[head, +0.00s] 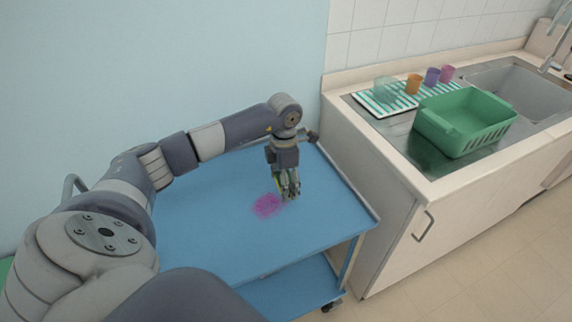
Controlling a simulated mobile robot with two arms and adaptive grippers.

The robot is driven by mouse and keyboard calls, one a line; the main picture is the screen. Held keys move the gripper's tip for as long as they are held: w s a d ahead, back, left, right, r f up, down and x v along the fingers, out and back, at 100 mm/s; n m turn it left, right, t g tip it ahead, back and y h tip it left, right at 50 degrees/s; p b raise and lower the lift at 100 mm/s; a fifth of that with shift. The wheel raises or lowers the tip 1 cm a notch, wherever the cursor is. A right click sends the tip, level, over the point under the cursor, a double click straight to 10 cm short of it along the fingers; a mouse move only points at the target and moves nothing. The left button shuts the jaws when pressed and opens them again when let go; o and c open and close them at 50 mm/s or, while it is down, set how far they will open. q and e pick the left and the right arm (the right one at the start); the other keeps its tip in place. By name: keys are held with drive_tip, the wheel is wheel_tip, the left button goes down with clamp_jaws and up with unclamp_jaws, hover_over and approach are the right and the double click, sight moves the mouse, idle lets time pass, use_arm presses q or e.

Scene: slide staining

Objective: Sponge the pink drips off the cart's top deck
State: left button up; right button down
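The pink drips (267,206) show as one magenta patch on the cart's blue top deck (215,225), right of its middle. My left gripper (288,194) points down over the deck, just right of the patch. It appears shut on a sponge (277,183), of which only a thin yellow-green edge shows beside the fingers. The fingers hide the rest, and I cannot tell whether the sponge touches the deck. My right gripper is not in view.
A counter with a steel sink (515,88) stands right of the cart. It holds a green basin (466,122) and a striped mat (398,103) with several cups. A pale blue wall is behind the cart. The deck's front right is clear.

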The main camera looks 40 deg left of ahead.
use_arm(q)
drive_tip(key=shift+w+r+p, duration=0.1)
drive_tip(key=shift+r+p, duration=0.3)
drive_tip(key=shift+r, duration=1)
drive_tip(key=shift+f, duration=0.1)
